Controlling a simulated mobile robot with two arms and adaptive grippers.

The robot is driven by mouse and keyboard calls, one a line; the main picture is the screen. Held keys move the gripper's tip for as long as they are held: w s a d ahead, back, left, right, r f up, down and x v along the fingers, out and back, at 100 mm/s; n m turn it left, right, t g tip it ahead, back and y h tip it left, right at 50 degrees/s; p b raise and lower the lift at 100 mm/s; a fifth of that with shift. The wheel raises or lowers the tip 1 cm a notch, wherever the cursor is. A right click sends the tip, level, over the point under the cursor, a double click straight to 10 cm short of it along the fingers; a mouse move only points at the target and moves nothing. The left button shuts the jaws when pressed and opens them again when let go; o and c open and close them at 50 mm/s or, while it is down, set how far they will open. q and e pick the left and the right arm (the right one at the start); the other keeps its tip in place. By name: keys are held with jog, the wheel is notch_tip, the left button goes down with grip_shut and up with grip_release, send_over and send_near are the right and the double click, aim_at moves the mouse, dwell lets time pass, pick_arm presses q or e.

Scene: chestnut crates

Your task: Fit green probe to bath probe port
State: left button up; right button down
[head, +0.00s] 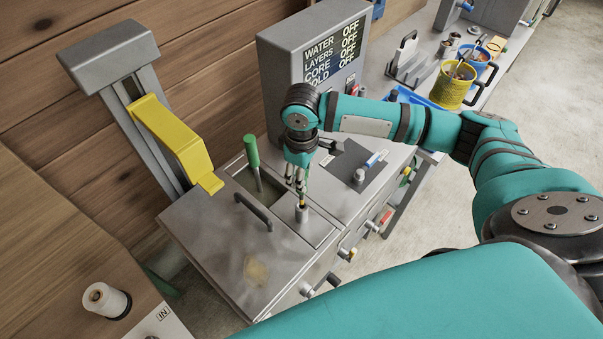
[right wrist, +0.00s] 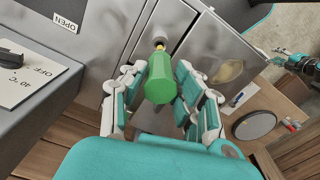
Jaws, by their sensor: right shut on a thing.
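My right gripper (head: 298,187) points down over the bath unit's top and is shut on the green probe. The probe's green body (right wrist: 161,80) shows between the fingers in the right wrist view, with a brass-coloured tip at its far end. The bath probe port (head: 301,214) is a short grey upright cylinder under the fingertips. The tip is at the port's mouth; I cannot tell how deep it sits. The fingers hide most of the probe in the head view. What looks like my left gripper (right wrist: 299,61) is small at the right wrist view's edge, its fingers unclear.
A green-handled rod (head: 252,152) stands in the open bath slot beside the port. A dark lid handle (head: 254,211) and the display box (head: 300,60) are close by. A yellow bracket (head: 170,130) rises at left.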

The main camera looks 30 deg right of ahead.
aim_at(302, 203)
jog(key=shift+p, duration=0.35)
jog(key=shift+f+b, duration=1.45)
jog(key=shift+f, duration=2.6)
jog(key=c, duration=0.9)
grip_release()
notch_tip(302, 203, up, 12)
jog(key=shift+r, duration=0.1)
